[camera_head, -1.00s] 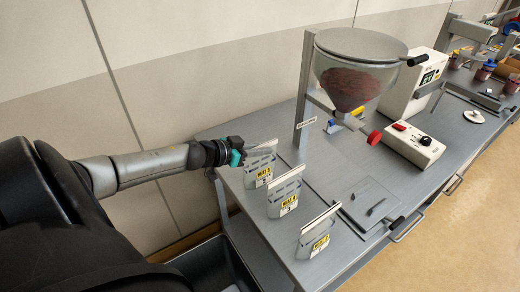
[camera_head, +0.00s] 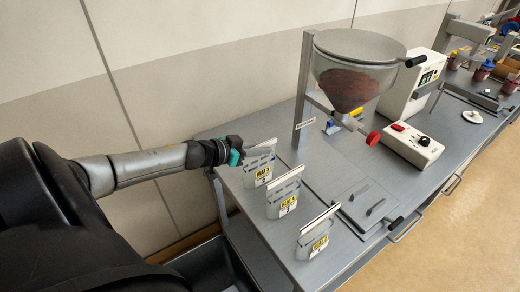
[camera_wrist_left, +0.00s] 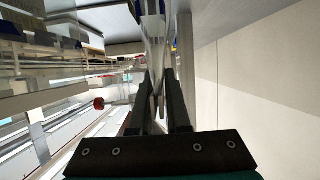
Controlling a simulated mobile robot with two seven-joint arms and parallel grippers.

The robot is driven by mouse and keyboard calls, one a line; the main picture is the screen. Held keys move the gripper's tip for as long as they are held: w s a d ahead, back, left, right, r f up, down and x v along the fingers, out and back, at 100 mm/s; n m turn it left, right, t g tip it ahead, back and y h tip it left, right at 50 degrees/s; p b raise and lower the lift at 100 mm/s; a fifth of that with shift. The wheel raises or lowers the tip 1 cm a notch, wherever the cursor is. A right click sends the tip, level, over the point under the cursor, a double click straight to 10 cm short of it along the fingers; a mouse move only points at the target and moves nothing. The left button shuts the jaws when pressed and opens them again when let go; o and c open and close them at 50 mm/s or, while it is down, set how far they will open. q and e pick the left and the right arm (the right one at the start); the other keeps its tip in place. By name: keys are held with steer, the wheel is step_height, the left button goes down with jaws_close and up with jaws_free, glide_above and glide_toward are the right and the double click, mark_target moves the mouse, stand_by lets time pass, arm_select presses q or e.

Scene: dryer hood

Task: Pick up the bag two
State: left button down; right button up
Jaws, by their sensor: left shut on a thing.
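Three clear upright bags with yellow and white labels stand in a row at the left end of the grey bench. My left gripper (camera_head: 246,151) is shut on the upper edge of the farthest bag (camera_head: 260,161), whose small label seems to carry a 2. That bag is upright, at or very near the bench top; I cannot tell if there is a gap under it. In the left wrist view its clear sheet (camera_wrist_left: 154,45) runs between the two dark fingers. The middle bag (camera_head: 284,194) and the nearest bag (camera_head: 317,235) stand apart from the gripper. My right gripper is out of view.
A post with a clear hopper (camera_head: 352,80) of dark material stands right of the bags. A white control box (camera_head: 413,145) is farther right. A flat plate (camera_head: 364,205) lies right of the bags. The wall (camera_head: 180,90) is close behind the bench.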

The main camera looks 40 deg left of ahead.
arm_select(q)
step_height(320, 180, up, 20)
steer(key=p, duration=0.6)
steer(key=shift+f+p, duration=0.25)
steer(key=shift+p, duration=0.15)
steer(key=shift+d, duration=0.1)
